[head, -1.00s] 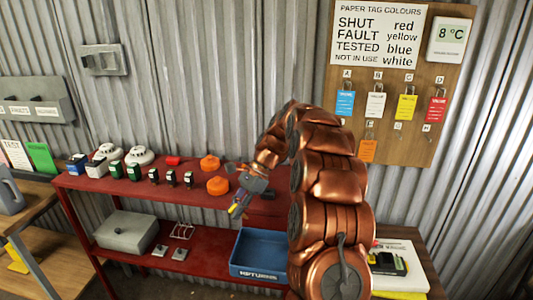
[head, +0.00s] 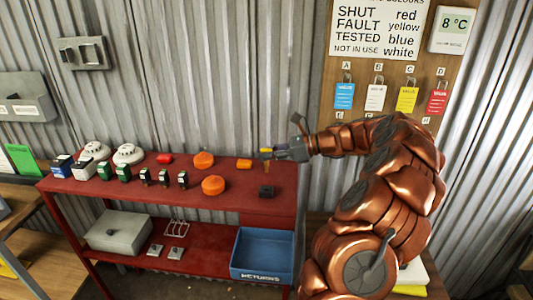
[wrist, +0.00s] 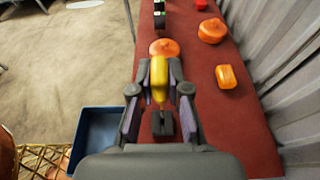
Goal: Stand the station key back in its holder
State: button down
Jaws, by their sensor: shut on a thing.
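My gripper (head: 274,153) is shut on the station key (head: 266,155), a small yellow-handled piece. In the head view it is above the right end of the red shelf top. In the wrist view my gripper (wrist: 159,88) has the yellow key (wrist: 158,76) between its fingers. A small black block (head: 266,191), which looks like the holder, stands on the shelf top below the key, with a gap between them. In the wrist view the block (wrist: 162,124) shows just below the key's lower end. Its slot cannot be made out.
Orange round pieces (head: 213,185) and an orange block (head: 244,164) stand left of the black block. Several small dark stamps and white domes (head: 128,154) stand further left. A blue returns tray (head: 262,278) is on the lower shelf. A corrugated wall is behind.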

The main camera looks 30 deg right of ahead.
jog(key=shift+r+p, duration=0.2)
jog(key=shift+p, duration=0.3)
jog(key=shift+f+b, duration=0.9)
jog(key=shift+f, duration=2.1)
jog(key=shift+p, duration=1)
jog(key=shift+f+b, duration=0.35)
jog(key=shift+f, duration=1.3)
jog(key=c, duration=1.1)
grip_release()
jog(key=shift+o, duration=0.2)
jog(key=v, duration=1.2)
